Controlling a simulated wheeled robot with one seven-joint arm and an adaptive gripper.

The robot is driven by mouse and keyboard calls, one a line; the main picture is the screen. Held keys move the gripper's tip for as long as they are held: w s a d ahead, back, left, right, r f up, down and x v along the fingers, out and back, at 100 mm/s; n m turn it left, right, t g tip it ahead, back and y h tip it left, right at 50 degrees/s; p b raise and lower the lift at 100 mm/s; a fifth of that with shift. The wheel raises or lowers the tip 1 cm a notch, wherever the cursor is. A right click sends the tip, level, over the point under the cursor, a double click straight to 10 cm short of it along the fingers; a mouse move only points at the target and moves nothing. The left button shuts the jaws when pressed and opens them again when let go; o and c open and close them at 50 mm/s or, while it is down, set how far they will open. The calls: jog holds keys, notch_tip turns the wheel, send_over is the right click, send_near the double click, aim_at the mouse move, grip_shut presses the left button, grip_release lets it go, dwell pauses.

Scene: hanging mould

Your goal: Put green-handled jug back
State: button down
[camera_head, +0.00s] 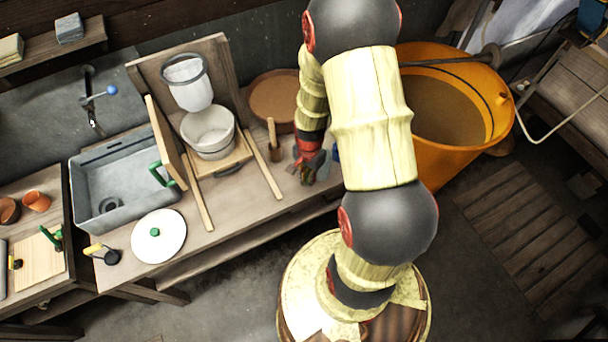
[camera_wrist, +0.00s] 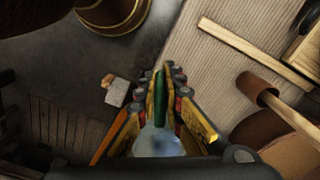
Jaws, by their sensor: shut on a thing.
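My gripper (camera_wrist: 167,82) is shut on the green handle (camera_wrist: 159,97) of the jug, which stands between the fingers in the wrist view. The jug's pale bluish, see-through body (camera_wrist: 157,143) shows between the finger bases, partly hidden by them. In the head view my gripper (camera_head: 306,172) points down at the bench's front edge, right of the wooden-handled tool. A greyish see-through shape (camera_head: 323,167) beside the fingers looks like the jug. I cannot tell whether it touches the bench.
The wooden bench (camera_head: 240,218) holds a grey sink (camera_head: 88,200), a white pot (camera_head: 208,133) on a wooden frame, a round brown tray (camera_head: 262,97) and a white lid (camera_head: 150,248) with a green knob. A large orange tub (camera_head: 425,165) stands right.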

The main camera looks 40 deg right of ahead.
jog(key=w+d+f, duration=0.1)
jog(key=w+f, duration=0.1)
jog(key=w+d+f, duration=0.1)
jog(key=w+f, duration=0.1)
jog(key=w+d+f, duration=0.1)
jog(key=w+f, duration=0.1)
jog(key=f, duration=0.1)
jog(key=shift+w, duration=0.25)
jog(key=shift+f, duration=1.5)
jog(key=shift+f, duration=0.15)
jog(key=c, duration=2)
grip_release()
jog(key=shift+o, duration=0.4)
